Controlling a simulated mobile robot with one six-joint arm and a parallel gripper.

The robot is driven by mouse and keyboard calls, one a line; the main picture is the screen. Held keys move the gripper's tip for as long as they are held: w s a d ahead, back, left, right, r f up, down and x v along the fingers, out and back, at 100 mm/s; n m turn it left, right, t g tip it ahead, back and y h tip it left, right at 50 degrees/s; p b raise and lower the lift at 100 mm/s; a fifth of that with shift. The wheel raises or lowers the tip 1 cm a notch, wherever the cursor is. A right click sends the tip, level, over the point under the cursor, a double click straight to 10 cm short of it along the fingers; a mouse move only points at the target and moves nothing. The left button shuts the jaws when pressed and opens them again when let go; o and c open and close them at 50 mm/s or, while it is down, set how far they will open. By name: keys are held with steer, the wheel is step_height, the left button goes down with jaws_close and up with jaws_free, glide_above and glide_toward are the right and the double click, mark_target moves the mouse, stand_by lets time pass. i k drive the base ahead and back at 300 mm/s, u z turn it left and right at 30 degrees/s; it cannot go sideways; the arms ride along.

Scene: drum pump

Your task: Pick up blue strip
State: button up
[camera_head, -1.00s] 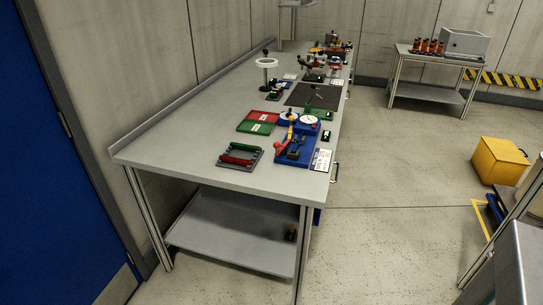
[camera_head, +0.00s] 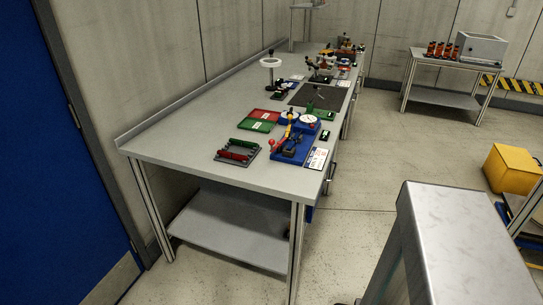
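No separate blue strip can be made out at this distance. The only clear blue on the long grey workbench (camera_head: 185,148) is a blue fixture (camera_head: 287,154) with dark, red and yellow parts on it, near the bench's front right edge, and a blue block under two white dials (camera_head: 307,118) just behind it. A dark grey tray (camera_head: 223,158) holding red and green bars lies to the left of the fixture. My gripper is not in view.
Red (camera_head: 260,113) and green (camera_head: 262,126) trays lie behind the bar tray. A white ring stand (camera_head: 270,62) stands farther back. A grey metal-topped structure (camera_head: 455,225) is close at lower right. A yellow box (camera_head: 511,168) stands on the floor, right. Open floor lies beside the bench.

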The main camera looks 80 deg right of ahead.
mark_target(292, 144)
steer(key=u, duration=0.9)
steer(key=k, duration=0.5)
steer(key=u, duration=0.7)
steer(key=k, duration=1.35)
steer(key=z, duration=0.65)
steer(key=i, duration=0.65)
steer(key=z, duration=0.05)
